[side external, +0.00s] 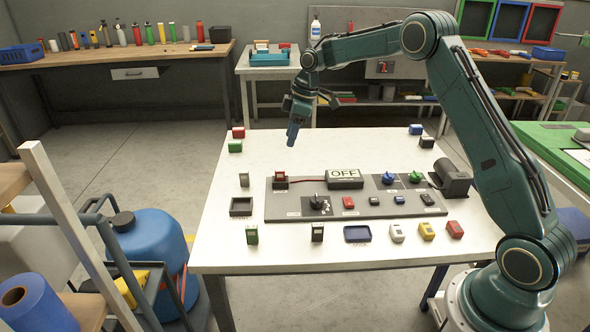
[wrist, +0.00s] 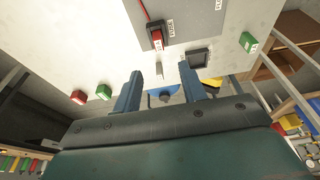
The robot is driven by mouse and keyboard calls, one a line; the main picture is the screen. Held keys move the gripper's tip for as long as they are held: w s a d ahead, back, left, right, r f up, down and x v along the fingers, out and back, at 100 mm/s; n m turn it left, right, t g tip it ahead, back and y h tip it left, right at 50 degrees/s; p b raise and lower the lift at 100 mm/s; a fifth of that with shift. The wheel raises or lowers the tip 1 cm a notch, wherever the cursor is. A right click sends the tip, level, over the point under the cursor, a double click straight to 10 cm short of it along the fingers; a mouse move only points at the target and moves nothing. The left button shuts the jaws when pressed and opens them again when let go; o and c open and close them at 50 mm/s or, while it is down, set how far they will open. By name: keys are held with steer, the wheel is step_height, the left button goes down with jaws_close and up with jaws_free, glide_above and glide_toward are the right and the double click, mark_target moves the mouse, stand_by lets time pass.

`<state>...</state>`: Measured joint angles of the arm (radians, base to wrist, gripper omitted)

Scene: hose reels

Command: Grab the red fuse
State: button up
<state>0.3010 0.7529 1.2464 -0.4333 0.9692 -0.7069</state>
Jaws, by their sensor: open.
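A red piece, likely the red fuse (side external: 281,171), sits in a dark holder at the back left of the grey panel, with a red wire beside it. It also shows in the wrist view (wrist: 157,38), upright in its holder beyond my fingers. My gripper (side external: 292,138) hangs above the back left part of the table, apart from everything. Its two fingers are spread and empty in the wrist view (wrist: 160,71).
The panel (side external: 290,210) carries an OFF box (side external: 345,178), a black knob (side external: 314,202), and blue and green knobs. A small dark tray (side external: 241,207) lies left of it, a blue tray (side external: 357,234) in front. Several coloured blocks stand around the panel. The table's back middle is clear.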

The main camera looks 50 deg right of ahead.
glide_above(281, 170)
steer(key=s, duration=0.1)
steer(key=f, duration=0.7)
steer(key=shift+d+f, duration=0.1)
steer(key=shift+d, duration=0.3)
steer(key=shift+x, duration=2.6)
steer(key=shift+d, duration=0.15)
jaws_close()
step_height(281, 170, up, 20)
